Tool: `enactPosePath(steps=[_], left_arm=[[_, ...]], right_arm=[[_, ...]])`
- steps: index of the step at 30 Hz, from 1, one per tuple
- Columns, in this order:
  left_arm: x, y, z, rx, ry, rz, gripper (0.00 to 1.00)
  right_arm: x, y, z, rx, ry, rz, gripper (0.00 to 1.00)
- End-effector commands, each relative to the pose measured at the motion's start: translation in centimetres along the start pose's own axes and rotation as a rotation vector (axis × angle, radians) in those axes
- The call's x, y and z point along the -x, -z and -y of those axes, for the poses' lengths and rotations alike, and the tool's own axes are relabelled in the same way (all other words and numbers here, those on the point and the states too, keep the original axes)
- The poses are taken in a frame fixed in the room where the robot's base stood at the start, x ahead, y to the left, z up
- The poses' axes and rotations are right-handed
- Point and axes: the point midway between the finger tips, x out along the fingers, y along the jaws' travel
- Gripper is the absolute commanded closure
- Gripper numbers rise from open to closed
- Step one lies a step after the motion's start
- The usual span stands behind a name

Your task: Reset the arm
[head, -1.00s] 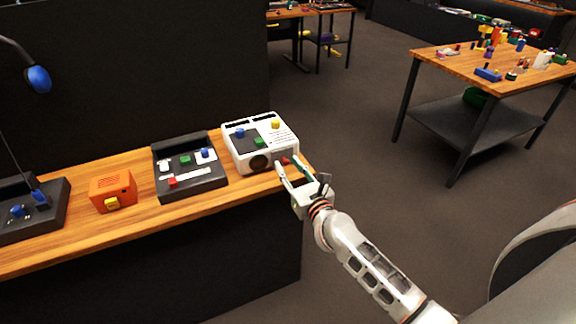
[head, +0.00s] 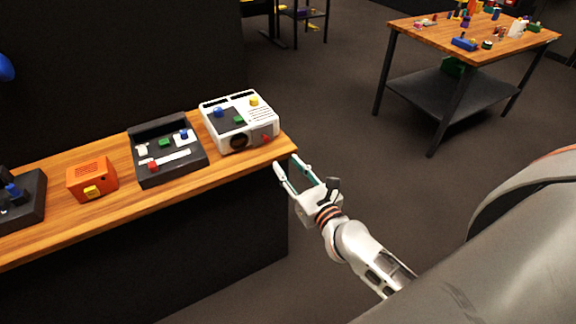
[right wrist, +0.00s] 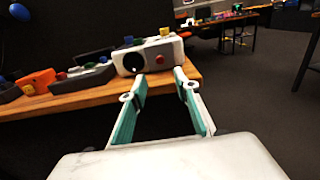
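My right gripper (head: 293,164) is open and empty, just off the front right corner of the wooden counter. In the right wrist view its two fingers (right wrist: 160,80) stand apart with nothing between them. The white panel box (head: 240,121) sits on the counter's right end, beyond the fingertips and apart from them. It has blue, green and yellow knobs on top, with a dark round part and a red button on its front. It also shows in the right wrist view (right wrist: 150,58). My left gripper is not in view.
On the wooden counter (head: 122,210) stand a black panel (head: 170,173), an orange box (head: 92,176) and another dark panel (head: 32,208) at the left. A wooden table (head: 420,32) with several small objects stands at the back right. The floor between is clear.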

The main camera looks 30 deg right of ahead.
Motion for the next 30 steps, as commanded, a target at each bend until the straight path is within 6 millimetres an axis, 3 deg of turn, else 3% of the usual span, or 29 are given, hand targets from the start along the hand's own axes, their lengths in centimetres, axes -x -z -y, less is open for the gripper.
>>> enactPosePath(steps=[9,14,23,30], left_arm=[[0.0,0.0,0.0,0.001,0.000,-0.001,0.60],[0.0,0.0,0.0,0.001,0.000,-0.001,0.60],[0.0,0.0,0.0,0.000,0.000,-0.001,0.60],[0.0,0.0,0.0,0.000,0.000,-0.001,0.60]], right_arm=[[0.0,0.1,-0.1,0.014,-0.002,0.001,0.69],[1.1,0.5,-1.1,0.236,-0.029,0.015,0.69],[6.1,4.9,-6.3,1.213,-0.201,0.074,0.69],[11.3,11.4,-9.5,2.018,-0.427,0.144,0.69]])
